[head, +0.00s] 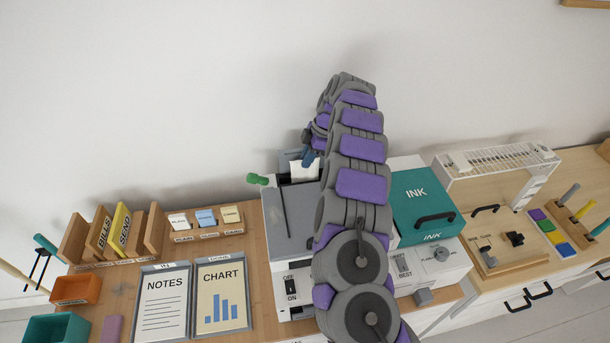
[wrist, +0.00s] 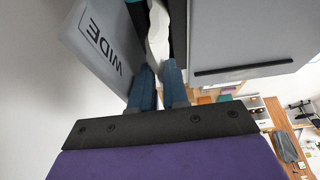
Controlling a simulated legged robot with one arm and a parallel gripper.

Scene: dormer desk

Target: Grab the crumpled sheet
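The crumpled sheet (head: 304,171) is a white piece showing in the opening at the back of the grey-topped printer (head: 291,217), in the head view. In the wrist view the white sheet (wrist: 158,35) stands in a narrow gap between a grey panel marked WIDE (wrist: 100,50) and another grey part of the machine. My gripper (head: 309,158) is at that opening, pointing down. Its two blue fingers (wrist: 159,72) are close together with a narrow gap, their tips at the sheet's near end. Whether they press on the sheet is unclear.
My arm hides part of the printer. A teal INK box (head: 421,203) stands to its right, beside a white rack (head: 497,163). NOTES (head: 165,304) and CHART (head: 222,297) boards and wooden sorters (head: 155,228) are to the left. The wall behind is bare.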

